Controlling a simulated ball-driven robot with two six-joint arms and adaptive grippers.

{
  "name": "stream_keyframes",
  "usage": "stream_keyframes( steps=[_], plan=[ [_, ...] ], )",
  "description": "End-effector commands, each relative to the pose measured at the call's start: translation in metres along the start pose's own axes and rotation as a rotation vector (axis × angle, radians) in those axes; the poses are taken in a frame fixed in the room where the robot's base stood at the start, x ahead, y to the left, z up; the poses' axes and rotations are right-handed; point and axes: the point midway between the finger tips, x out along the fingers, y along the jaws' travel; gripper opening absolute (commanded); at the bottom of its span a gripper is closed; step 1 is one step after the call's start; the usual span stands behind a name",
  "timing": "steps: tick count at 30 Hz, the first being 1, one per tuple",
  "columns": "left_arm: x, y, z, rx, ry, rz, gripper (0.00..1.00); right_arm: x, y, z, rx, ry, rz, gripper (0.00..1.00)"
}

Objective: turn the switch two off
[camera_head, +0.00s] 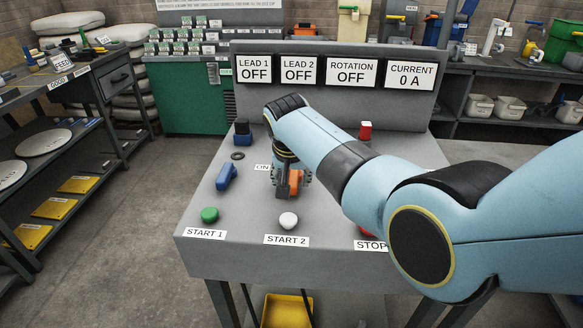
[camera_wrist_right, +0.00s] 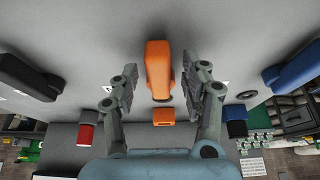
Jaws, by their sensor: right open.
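The orange switch handle (camera_head: 296,180), in line with the START 2 label, is partly hidden by my right gripper (camera_head: 291,183). In the right wrist view the orange handle (camera_wrist_right: 157,68) stands between the two open fingers, with a gap on each side. An orange block (camera_wrist_right: 164,115) shows behind it. The blue switch handle (camera_head: 226,176) is to the left, beside an ON label that is partly hidden. The display panel reads LEAD 1 OFF, LEAD 2 OFF (camera_head: 298,70), ROTATION OFF and CURRENT 0 A. My left gripper is not in view.
A green button (camera_head: 209,215) and a white button (camera_head: 288,220) sit at the console's front. A red button by the STOP label (camera_head: 370,245) is mostly hidden by my right arm. A black handle (camera_wrist_right: 25,75) shows in the wrist view.

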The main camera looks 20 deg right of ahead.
Motion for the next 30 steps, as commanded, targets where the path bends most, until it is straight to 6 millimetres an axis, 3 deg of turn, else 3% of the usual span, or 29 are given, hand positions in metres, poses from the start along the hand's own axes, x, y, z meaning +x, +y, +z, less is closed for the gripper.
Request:
stream_keyframes(
  steps=[16, 21, 30],
  plan=[
    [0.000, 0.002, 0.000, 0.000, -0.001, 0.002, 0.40, -0.099, -0.001, 0.000, 0.002, 0.001, -0.004, 0.46],
    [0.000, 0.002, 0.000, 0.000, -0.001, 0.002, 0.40, -0.113, 0.000, 0.001, 0.001, -0.001, -0.001, 0.46],
    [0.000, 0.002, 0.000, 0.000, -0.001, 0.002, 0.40, -0.114, 0.000, 0.001, 0.001, -0.001, -0.001, 0.46]
  ],
)
